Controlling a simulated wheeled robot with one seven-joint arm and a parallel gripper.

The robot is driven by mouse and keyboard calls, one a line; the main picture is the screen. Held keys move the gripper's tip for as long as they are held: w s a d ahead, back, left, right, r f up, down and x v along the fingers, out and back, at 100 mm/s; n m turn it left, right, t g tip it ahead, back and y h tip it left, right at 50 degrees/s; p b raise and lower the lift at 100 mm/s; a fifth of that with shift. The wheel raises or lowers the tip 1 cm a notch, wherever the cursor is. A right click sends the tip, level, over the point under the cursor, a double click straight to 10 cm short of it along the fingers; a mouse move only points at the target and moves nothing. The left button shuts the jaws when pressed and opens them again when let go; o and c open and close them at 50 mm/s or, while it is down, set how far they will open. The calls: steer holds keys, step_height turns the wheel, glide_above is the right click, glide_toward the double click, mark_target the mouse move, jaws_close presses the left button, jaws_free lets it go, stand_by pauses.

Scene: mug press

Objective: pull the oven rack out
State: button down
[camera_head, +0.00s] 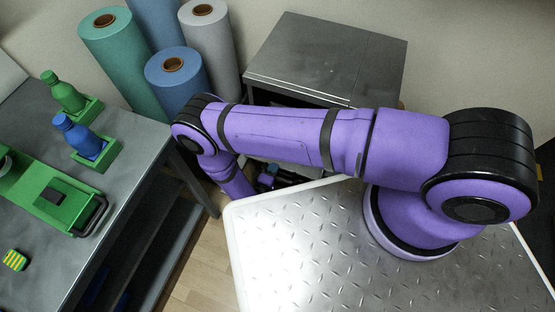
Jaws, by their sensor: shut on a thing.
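The oven (325,58) is a grey metal box against the back wall, with its top in plain view. My purple arm crosses in front of it and hides most of its front. My gripper (268,180) is small and dark, low in front of the oven, just beyond the edge of my metal deck. It is shut on the oven rack, but the fingertips and the hold are too small and too covered to see clearly. The rack itself is mostly hidden behind my arm, so I cannot tell how far out it stands.
A grey workbench (135,130) at the left holds a green bottle (66,95), a blue bottle (80,138), a green press (55,195) and a yellow-green block (15,260). Several upright rolls (117,60) stand left of the oven. Bare wooden floor (205,270) lies between bench and deck.

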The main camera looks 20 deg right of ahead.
steer(key=shift+f+v, duration=0.15)
steer(key=shift+v, duration=0.55)
steer(key=shift+f+v, duration=0.15)
steer(key=shift+v, duration=0.6)
steer(key=c, duration=1.2)
jaws_free()
steer(key=shift+a, duration=0.15)
